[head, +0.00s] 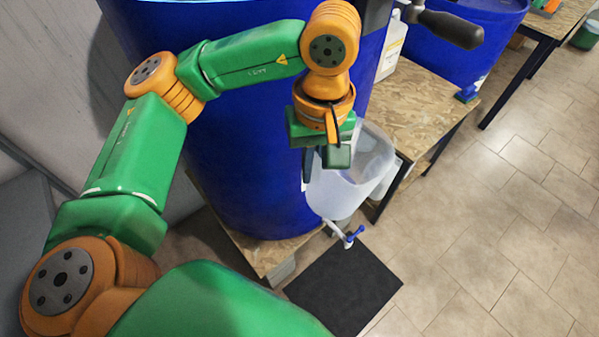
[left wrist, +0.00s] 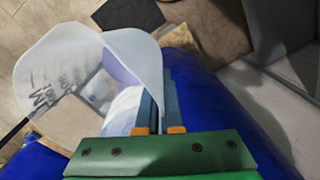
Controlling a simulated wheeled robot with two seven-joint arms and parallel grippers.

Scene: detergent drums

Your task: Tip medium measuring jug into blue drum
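A large blue drum (head: 240,150) stands upright on a wooden stand, behind my left arm. The medium measuring jug (head: 345,190) is translucent white and hangs at the drum's right side, outside it. My left gripper (head: 326,165) is at the jug's upper left edge. In the left wrist view the jug (left wrist: 75,75) has dark lettering, and the fingers (left wrist: 158,105) are close together with the jug's wall between them. The jug's contents are not clear, nor is whether it touches the drum. The drum's top is out of view. My right gripper is not in view.
A tap with a blue handle (head: 350,238) is below the jug, above a black mat (head: 345,285). A wooden table (head: 415,105) to the right bears a white canister (head: 393,45). A second blue drum (head: 450,50) stands behind. Tiled floor at right is clear.

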